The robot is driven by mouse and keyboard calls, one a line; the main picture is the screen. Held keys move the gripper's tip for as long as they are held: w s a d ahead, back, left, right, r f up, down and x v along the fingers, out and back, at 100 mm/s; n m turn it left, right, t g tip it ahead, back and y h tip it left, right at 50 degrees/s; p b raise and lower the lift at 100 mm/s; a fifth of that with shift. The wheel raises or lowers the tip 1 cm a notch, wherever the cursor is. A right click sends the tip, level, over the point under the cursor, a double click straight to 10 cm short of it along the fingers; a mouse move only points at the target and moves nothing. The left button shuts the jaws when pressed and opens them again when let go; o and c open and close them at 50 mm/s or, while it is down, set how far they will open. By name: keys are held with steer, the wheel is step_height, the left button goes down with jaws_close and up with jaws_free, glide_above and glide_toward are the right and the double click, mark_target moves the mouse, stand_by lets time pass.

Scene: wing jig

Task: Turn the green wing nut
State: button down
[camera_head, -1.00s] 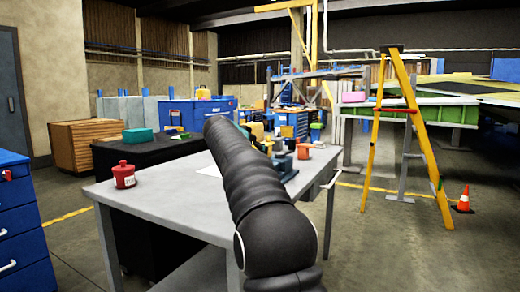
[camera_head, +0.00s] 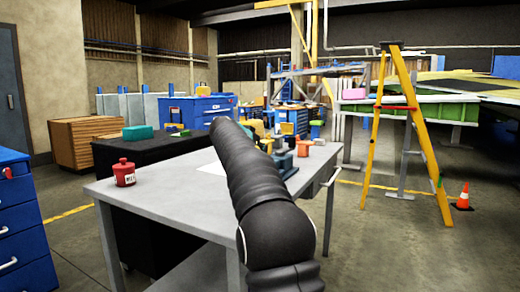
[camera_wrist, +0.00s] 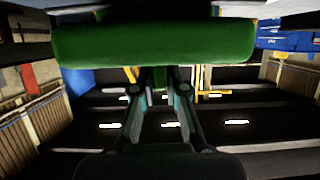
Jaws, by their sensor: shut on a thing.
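The green wing nut (camera_wrist: 150,42) fills the upper middle of the wrist view as a wide, rounded green bar, with a darker green part below it. My gripper (camera_wrist: 159,84) comes up from below, its two fingers on either side of that darker part. It is shut on the wing nut; the exact contact is dark and hard to make out. In the head view my black arm reaches over the grey table (camera_head: 190,215) and hides the gripper and the wing nut.
A red canister (camera_head: 124,173) stands on the table's left. Blue-grey fixtures (camera_head: 286,164) and an orange piece (camera_head: 304,148) stand at its far right, beside my arm. A yellow ladder (camera_head: 420,140) and an orange cone (camera_head: 463,197) are on the floor to the right.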

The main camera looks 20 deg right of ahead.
steer(key=shift+t, duration=0.3)
steer(key=shift+d+n+t+y, duration=0.1)
steer(key=shift+n+t+y, duration=0.65)
steer(key=shift+n, duration=0.35)
steer(key=shift+n+t+y+p, duration=0.6)
steer(key=shift+n+t+y, duration=0.65)
steer(key=shift+n+y, duration=0.95)
steer(key=shift+f+n+t+y+b, duration=0.15)
steer(key=shift+n+t+y+b, duration=0.25)
steer(key=shift+n+y+b, duration=1.9)
steer(key=n+y+p, duration=0.1)
steer(key=n+y, duration=0.1)
steer(key=y, duration=0.1)
steer(key=shift+y, duration=0.35)
steer(key=n+y+p, duration=0.1)
steer(key=n+g+y+p, duration=0.1)
steer(key=shift+r+n+g+p, duration=0.3)
steer(key=shift+p, duration=0.1)
steer(key=shift+f+n+g+y+p, duration=0.1)
steer(key=shift+n+g+y+p, duration=0.5)
steer(key=shift+n+y+p, duration=0.4)
steer(key=shift+f+y, duration=0.2)
steer(key=shift+y, duration=0.2)
